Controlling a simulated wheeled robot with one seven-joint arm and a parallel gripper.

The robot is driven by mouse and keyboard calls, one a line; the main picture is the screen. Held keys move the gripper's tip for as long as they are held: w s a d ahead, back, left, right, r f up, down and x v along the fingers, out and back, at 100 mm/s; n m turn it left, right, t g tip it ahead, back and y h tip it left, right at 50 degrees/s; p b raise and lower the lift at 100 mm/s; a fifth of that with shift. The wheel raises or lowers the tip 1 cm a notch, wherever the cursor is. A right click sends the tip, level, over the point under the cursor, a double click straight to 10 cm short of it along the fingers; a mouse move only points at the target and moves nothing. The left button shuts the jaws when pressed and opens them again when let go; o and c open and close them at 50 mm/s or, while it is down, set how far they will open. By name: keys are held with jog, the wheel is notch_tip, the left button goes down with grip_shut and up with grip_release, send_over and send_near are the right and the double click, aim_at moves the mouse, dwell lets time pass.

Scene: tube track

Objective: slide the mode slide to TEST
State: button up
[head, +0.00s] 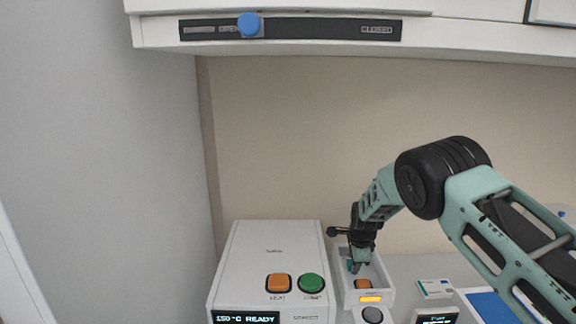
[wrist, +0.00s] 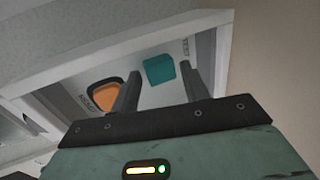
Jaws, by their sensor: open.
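My gripper (head: 356,263) reaches down into a small white open box (head: 387,287) at the lower right of the head view. In the wrist view its two dark fingers (wrist: 158,84) are apart. A teal block (wrist: 159,69) shows between and just beyond the fingertips, inside the box; I cannot tell if either finger touches it. It may be the mode slide's knob, but no TEST label is legible. In the head view the block is largely hidden by the gripper.
An orange button (wrist: 106,94) sits in the same box, beside the teal block. Left of the box stands a white heater unit (head: 265,248) with orange and green buttons. Above, a blue knob (head: 249,24) sits on a strip marked OPEN and CLOSED. A wall is close behind.

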jog(key=c, duration=0.5)
jog(key=shift+c, duration=0.2)
jog(key=shift+a, duration=0.65)
jog(key=o, duration=0.5)
jog(key=shift+o, duration=0.2)
